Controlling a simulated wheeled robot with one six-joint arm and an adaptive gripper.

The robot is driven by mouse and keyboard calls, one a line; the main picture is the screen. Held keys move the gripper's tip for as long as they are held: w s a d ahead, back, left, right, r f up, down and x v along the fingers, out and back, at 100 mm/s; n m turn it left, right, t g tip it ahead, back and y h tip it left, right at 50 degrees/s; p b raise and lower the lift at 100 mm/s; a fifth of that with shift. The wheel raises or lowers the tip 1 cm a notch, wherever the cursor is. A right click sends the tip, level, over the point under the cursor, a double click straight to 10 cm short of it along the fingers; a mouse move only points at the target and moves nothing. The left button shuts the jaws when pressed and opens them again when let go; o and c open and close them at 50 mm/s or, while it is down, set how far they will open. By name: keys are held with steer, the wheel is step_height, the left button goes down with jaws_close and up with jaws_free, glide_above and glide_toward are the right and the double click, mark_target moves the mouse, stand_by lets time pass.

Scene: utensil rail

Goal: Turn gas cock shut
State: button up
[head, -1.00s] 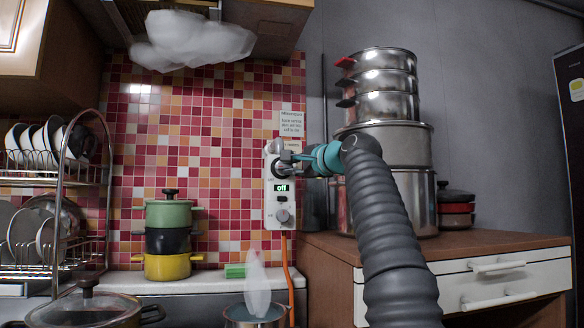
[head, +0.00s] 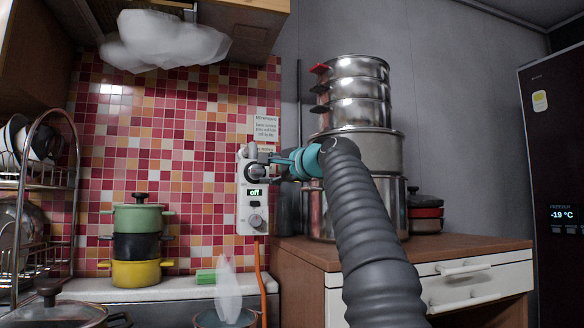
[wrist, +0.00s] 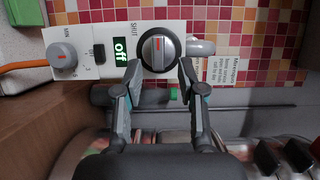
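The gas cock panel (head: 243,215) is a white upright plate on the tiled wall. It also shows sideways in the wrist view (wrist: 106,62). Its round grey cock knob (wrist: 157,48) has a bar grip with a red mark. A display (wrist: 120,49) beside it reads "off". A smaller grey knob (wrist: 62,55) with a red mark sits at the panel's other end. My gripper (wrist: 158,68) is open, with one fingertip on each side of the cock knob's near edge. I cannot tell whether they touch it. In the head view my gripper (head: 274,160) partly covers that knob.
An orange hose (head: 260,280) hangs below the panel. Stacked steel pots (head: 357,150) stand on the counter at right, close behind my arm. Coloured pots (head: 138,245), a green block (head: 205,276) and a steaming pot (head: 224,318) are at lower left. A paper notice (head: 266,128) hangs above.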

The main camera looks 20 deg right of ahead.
steer(key=v, duration=1)
steer(key=shift+s, duration=0.2)
steer(key=shift+f, duration=0.1)
